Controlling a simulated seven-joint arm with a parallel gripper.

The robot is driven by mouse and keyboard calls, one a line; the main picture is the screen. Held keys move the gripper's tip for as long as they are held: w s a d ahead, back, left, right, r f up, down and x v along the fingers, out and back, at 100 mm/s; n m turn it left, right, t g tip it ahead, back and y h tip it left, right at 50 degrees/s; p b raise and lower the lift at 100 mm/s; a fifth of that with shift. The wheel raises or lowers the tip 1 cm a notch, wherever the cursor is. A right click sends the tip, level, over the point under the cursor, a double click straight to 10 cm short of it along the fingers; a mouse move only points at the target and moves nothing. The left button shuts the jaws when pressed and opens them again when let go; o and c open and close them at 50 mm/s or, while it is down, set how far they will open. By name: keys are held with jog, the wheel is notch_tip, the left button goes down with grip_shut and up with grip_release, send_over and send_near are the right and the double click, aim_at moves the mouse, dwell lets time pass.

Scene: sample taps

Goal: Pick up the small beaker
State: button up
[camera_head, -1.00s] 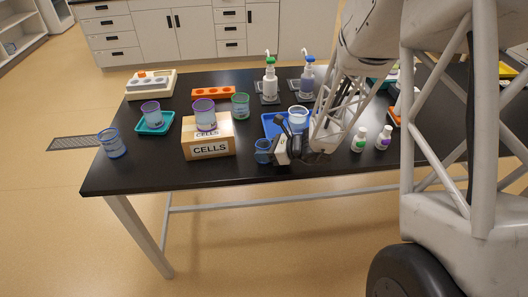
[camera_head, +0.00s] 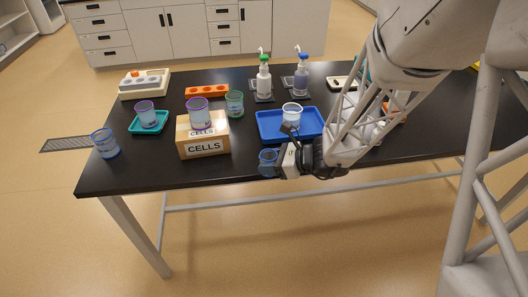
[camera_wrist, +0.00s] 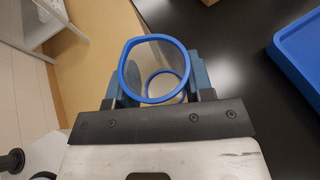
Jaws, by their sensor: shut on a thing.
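A small clear beaker with a blue rim (camera_head: 268,162) is at the front edge of the black table in the head view. My gripper (camera_head: 279,161) is at its right side, shut on it. In the wrist view the beaker (camera_wrist: 155,70) sits between the two fingers of my gripper (camera_wrist: 155,88), its round blue rim facing the camera. Its lower part overlaps the table's front edge in the head view. I cannot tell how far its base is above the tabletop.
A blue tray (camera_head: 268,126) holding a white beaker (camera_head: 291,116) lies just behind. A CELLS box (camera_head: 204,146) with a purple-rimmed beaker (camera_head: 199,115) on it stands left. Another blue-rimmed beaker (camera_head: 105,144) is at the far left. Open floor lies in front.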

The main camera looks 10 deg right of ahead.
jog(key=shift+s+d+r, duration=0.1)
jog(key=shift+s+d, duration=0.05)
jog(key=shift+s, duration=0.75)
jog(key=shift+s+d+r, duration=0.1)
jog(key=shift+s+d, duration=0.05)
jog(key=shift+s, duration=0.8)
jog(key=shift+s+d+r, duration=0.1)
jog(key=shift+s+d, duration=0.05)
jog(key=shift+s, duration=0.75)
